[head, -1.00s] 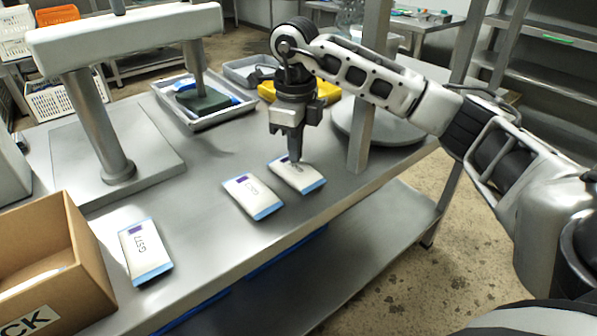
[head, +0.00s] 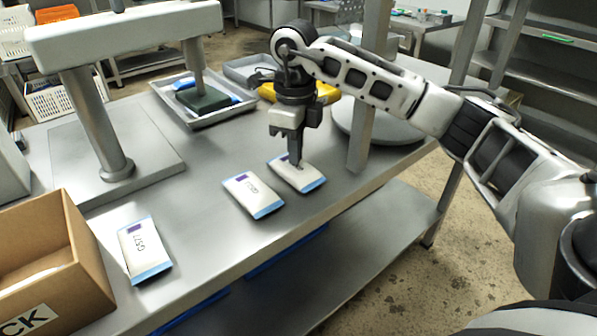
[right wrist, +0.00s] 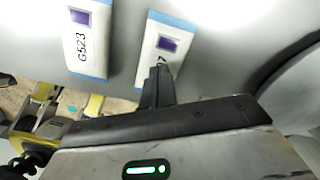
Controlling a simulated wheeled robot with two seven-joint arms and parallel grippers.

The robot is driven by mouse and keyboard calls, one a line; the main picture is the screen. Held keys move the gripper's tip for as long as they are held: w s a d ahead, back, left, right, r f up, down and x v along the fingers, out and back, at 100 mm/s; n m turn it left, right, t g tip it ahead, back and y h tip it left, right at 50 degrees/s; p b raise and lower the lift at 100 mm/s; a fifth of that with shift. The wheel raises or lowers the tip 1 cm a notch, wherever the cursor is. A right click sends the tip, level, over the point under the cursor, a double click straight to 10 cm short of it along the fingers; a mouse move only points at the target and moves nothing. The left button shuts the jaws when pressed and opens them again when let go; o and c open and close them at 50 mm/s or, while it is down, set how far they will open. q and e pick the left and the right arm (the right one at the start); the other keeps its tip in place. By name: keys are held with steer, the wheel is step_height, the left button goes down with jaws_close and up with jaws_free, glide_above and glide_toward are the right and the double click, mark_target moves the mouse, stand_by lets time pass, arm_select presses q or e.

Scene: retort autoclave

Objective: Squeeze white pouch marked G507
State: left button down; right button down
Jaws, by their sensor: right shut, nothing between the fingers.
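Three white pouches with a purple square and a blue end lie flat on the steel table. My right gripper (head: 296,164) is shut, pointing straight down, with its fingertips on or just above the rightmost pouch (head: 311,182). The fingers cover most of that pouch's marking; only what looks like a 7 shows beside them in the right wrist view, where the pouch (right wrist: 160,30) lies under the fingertips (right wrist: 158,76). The middle pouch (head: 252,195) reads G523 in the right wrist view (right wrist: 88,40). The left pouch (head: 145,250) seems to read G577. My left gripper is out of view.
A cardboard box (head: 90,255) stands at the left front. A press-like stand (head: 95,120) and a grey tray (head: 205,118) with a dark green block are behind. A steel post (head: 362,130) rises close right of the gripper. The table between the pouches and tray is clear.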

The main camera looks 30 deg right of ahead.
steer(key=shift+f, duration=0.5)
steer(key=shift+s+a+f+b, duration=0.1)
steer(key=shift+f+b, duration=0.2)
stand_by(0.7)
stand_by(0.8)
